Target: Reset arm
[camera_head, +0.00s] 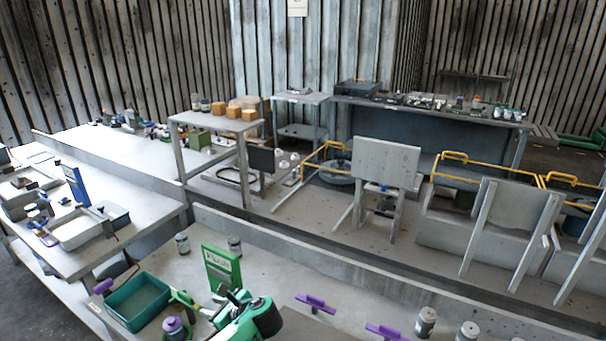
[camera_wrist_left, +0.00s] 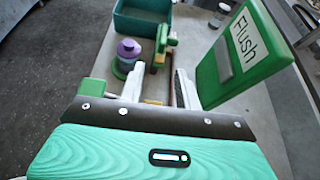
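My left gripper (camera_head: 212,309) is low in the head view, above the near grey worktop (camera_head: 300,270). In the left wrist view (camera_wrist_left: 157,75) its two pale fingers stand apart, with nothing clearly held between them. A green and yellow tool (camera_head: 183,298) lies on the worktop ahead of the fingers; it also shows in the left wrist view (camera_wrist_left: 164,45). I cannot tell its exact distance from the fingertips. A purple-topped bottle (camera_head: 174,327) stands beside it, left of the gap in the left wrist view (camera_wrist_left: 128,50). My right gripper is not in view.
A green "Flush" sign (camera_head: 221,268) stands close to the right of the left gripper in the wrist view (camera_wrist_left: 236,60). A teal bin (camera_head: 138,302) is on the left. Purple-handled items (camera_head: 316,303) and grey jars (camera_head: 425,321) are to the right. A low wall (camera_head: 350,263) runs behind.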

